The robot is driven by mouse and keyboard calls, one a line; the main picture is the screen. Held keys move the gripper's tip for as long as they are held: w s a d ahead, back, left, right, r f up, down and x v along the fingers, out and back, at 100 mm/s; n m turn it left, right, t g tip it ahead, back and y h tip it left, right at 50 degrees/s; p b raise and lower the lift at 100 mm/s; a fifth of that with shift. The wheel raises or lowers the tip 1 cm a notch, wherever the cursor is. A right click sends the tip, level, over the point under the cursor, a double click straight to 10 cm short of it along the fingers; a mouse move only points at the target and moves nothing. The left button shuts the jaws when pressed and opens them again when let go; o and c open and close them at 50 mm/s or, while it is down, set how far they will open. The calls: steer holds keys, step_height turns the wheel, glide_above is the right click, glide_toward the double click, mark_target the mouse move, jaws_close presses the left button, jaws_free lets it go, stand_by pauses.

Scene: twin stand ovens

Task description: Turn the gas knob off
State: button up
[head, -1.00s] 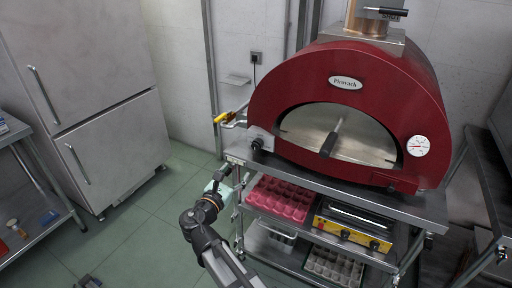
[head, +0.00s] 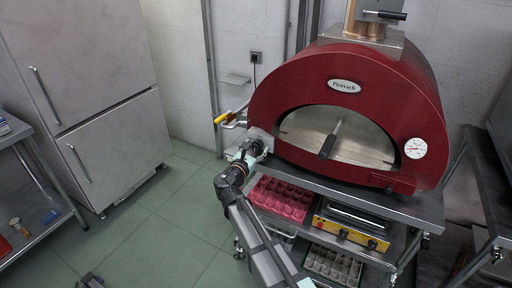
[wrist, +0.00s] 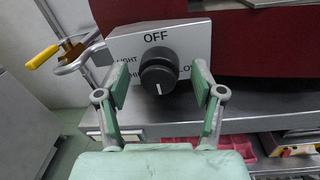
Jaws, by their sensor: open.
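The black round gas knob (wrist: 158,72) sits on a pale metal plate (wrist: 190,40) marked OFF at the top, LIGHT at the left, and partly covered labels lower down. The knob's white line points down, away from OFF. My gripper (wrist: 160,86) is open, with one green-padded finger on each side of the knob and a gap visible on both sides. In the head view my gripper (head: 253,148) is at the lower left of the red oven (head: 375,85) and covers the knob.
A yellow-handled valve (head: 222,117) with pipes is left of the plate, close to my gripper. The oven stands on a metal shelf stand (head: 410,208) holding red trays (head: 280,200) and a yellow appliance (head: 350,232).

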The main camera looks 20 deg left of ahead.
steer(key=shift+w, duration=0.25)
steer(key=c, duration=1.1)
steer(key=shift+c, duration=0.2)
steer(key=shift+f+b, duration=0.1)
steer(key=shift+b, duration=0.25)
